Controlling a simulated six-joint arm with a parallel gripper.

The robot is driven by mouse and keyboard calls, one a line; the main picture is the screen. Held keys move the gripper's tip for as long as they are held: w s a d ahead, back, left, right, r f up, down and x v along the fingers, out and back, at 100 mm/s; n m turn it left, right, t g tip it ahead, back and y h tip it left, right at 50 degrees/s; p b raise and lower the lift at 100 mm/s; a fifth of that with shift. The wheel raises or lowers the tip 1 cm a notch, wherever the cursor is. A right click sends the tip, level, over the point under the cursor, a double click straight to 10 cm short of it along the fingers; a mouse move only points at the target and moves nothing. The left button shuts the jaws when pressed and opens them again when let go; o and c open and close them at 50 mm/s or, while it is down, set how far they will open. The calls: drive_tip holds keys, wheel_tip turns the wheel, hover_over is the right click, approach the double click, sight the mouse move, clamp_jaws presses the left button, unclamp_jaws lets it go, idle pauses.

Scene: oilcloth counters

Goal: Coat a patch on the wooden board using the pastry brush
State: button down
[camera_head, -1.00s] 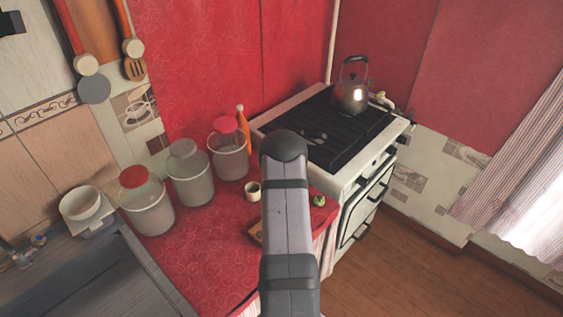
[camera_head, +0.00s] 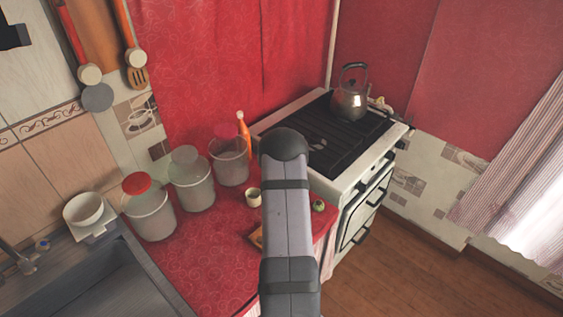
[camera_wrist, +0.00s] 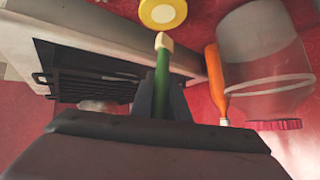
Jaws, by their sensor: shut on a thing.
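In the wrist view my gripper (camera_wrist: 163,100) is shut on the pastry brush (camera_wrist: 162,70), which has a green handle and a cream tip. In the head view a cream cup (camera_head: 253,197) stands on the red counter just left of my arm. Only a sliver of the wooden board (camera_head: 257,238) shows there. My arm hides the rest of the board, the gripper and the brush.
Several lidded jars (camera_head: 150,215) stand along the counter to the left, with an orange bottle (camera_head: 243,133) behind. A small green item (camera_head: 318,206) lies right of my arm. The stove (camera_head: 345,140) with a kettle (camera_head: 349,98) is beyond. Red counter (camera_head: 195,262) at front left is clear.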

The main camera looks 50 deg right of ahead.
drive_tip(key=shift+r+p, duration=0.75)
drive_tip(key=shift+r, duration=0.7)
drive_tip(key=s+a+f+n, duration=0.1)
drive_tip(key=s+a+f, duration=0.1)
drive_tip(key=s+a, duration=0.35)
drive_tip(key=s+a+f, duration=0.2)
drive_tip(key=a+f, duration=0.1)
drive_tip(key=a, duration=0.5)
drive_tip(key=w+a+r+n+t+y, duration=0.1)
drive_tip(key=a+r+n+y, duration=0.1)
drive_tip(key=a, duration=0.9)
drive_tip(key=w+a+r+n+t+y, duration=0.1)
drive_tip(key=w+a+r+n+y, duration=0.1)
drive_tip(key=a, duration=1)
drive_tip(key=w+a+r+n+t+y, duration=0.1)
drive_tip(key=a+r+n+y, duration=0.2)
drive_tip(key=a+r, duration=0.4)
drive_tip(key=a+n, duration=0.1)
drive_tip(key=a, duration=0.3)
drive_tip(key=shift+w+a+r+n+y, duration=0.3)
drive_tip(key=shift+w+a+r+n, duration=0.05)
drive_tip(key=shift+w+n, duration=0.05)
drive_tip(key=shift+d, duration=0.1)
